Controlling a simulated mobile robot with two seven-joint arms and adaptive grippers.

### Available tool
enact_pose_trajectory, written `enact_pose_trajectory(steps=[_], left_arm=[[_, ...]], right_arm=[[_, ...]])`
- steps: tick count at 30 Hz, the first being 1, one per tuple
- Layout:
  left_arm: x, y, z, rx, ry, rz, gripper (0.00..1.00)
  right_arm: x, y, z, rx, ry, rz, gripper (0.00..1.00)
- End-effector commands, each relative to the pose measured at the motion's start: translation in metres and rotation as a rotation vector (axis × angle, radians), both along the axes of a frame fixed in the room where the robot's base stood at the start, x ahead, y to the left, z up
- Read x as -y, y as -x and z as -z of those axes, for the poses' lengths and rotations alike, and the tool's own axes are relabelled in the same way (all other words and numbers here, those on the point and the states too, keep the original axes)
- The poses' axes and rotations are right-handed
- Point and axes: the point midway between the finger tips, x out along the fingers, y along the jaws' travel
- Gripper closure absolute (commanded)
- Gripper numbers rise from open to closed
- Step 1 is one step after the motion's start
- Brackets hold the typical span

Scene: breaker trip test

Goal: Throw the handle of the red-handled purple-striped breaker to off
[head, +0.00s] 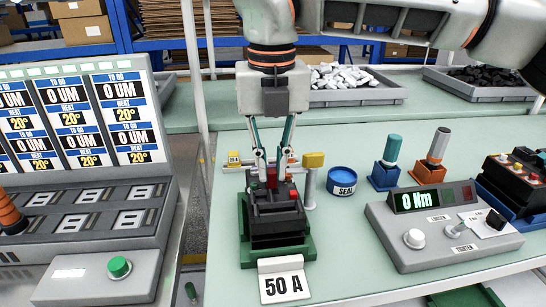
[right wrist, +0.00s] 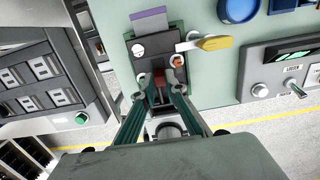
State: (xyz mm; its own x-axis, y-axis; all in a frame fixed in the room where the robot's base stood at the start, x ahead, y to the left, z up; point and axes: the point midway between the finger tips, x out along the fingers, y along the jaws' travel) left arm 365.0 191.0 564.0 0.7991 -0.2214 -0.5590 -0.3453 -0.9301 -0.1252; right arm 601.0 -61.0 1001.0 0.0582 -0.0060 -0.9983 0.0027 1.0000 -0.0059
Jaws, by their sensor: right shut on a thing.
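The black breaker (head: 275,228) sits in a green base on the bench, behind a "50 A" plate (head: 283,284). Its red handle (head: 272,178) shows between the fingers, and also in the right wrist view (right wrist: 158,79). A purple stripe (right wrist: 148,18) shows at the breaker's far end in the right wrist view. My right gripper (head: 272,166) points down over the breaker, its fingers shut on the red handle. The fingers partly hide the handle and the breaker's top. My left gripper is not in view.
A yellow-tipped lever (head: 313,160) on a post stands close right of my right gripper. A blue SEAL tin (head: 342,181), teal and orange tools in holders, and a torque meter (head: 440,225) reading 0 Nm stand farther right. A display console (head: 75,150) is at the left.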

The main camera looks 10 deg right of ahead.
Motion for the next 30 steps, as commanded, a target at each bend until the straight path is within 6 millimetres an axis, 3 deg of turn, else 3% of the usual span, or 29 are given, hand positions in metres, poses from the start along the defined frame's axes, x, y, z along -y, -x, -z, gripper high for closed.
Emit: enact_pose_trajectory(steps=[1,11,26,27,28,30], left_arm=[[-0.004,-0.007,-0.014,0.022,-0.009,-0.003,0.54],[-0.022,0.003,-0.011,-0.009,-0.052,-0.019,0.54],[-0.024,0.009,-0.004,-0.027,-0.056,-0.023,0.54],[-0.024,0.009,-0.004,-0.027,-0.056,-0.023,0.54],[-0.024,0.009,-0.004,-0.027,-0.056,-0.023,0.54],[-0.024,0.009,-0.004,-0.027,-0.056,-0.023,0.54]], right_arm=[[0.001,0.003,-0.016,0.033,0.002,0.001,1.0],[0.001,0.012,-0.008,0.141,0.0,-0.005,1.0],[-0.001,0.014,0.003,0.191,-0.006,-0.004,1.0],[-0.001,0.014,0.003,0.19,-0.006,-0.005,0.8],[-0.001,0.014,0.003,0.19,-0.006,-0.005,0.72],[-0.001,0.014,0.003,0.19,-0.006,-0.005,0.71]])
